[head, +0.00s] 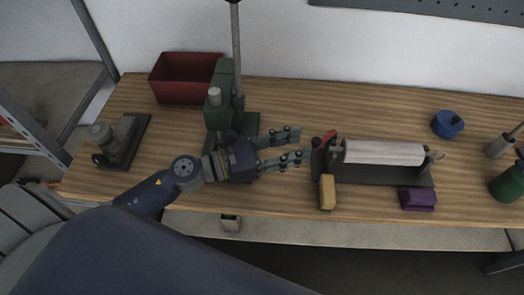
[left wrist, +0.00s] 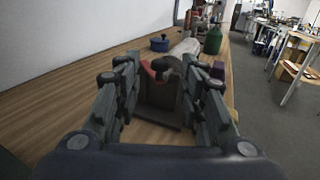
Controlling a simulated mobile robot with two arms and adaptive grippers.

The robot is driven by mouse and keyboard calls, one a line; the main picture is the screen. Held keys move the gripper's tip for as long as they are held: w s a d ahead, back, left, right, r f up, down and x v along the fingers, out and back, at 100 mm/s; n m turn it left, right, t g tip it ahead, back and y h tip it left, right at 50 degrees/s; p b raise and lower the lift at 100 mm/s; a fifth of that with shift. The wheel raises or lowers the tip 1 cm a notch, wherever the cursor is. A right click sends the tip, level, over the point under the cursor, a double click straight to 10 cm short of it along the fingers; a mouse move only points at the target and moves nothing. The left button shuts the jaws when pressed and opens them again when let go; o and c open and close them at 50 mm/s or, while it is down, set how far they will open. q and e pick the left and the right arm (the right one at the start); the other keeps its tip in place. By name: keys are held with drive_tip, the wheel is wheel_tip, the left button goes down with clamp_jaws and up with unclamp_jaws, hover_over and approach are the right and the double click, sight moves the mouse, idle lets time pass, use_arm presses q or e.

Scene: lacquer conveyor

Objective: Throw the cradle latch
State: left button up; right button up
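The cradle (head: 375,174) is a dark stand on the wooden workbench, with a white roll (head: 383,152) lying across it. A red latch (head: 329,136) sits at the cradle's left end, tilted; it also shows in the left wrist view (left wrist: 148,69). My left gripper (head: 298,145) reaches in from the left with its fingers apart, empty, just left of the cradle's end. In the left wrist view the cradle's end plate (left wrist: 160,94) and the latch appear between the open fingers, with a visible gap ahead of them. My right gripper is out of view.
A yellow block (head: 327,192) and a purple block (head: 418,199) lie in front of the cradle. A green press (head: 240,120) stands behind my left wrist, near a red bin (head: 183,80). A blue round pot (head: 447,123) and green bottle (head: 509,184) are to the right.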

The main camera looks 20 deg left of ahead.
use_arm(q)
drive_tip(key=v, duration=0.8)
drive_tip(key=shift+s+a, duration=0.25)
clamp_jaws()
drive_tip(key=s+d+n+h+b, duration=0.25)
drive_tip(key=d+n+b, duration=0.35)
drive_tip(key=n, duration=1.3)
drive_tip(key=s+p+x, duration=0.1)
drive_tip(key=p+x, duration=0.4)
drive_tip(key=x, duration=0.6)
drive_tip(key=shift+g+y, duration=0.4)
drive_tip(key=shift+y, duration=0.05)
drive_tip(key=shift+w+a+f+p, duration=0.15)
drive_tip(key=shift+w+a+f, duration=0.25)
drive_tip(key=shift+w+a, duration=0.3)
drive_tip(key=shift+w+a+f+p, duration=0.15)
drive_tip(key=shift+w+a+f, duration=0.35)
drive_tip(key=shift+a, duration=0.3)
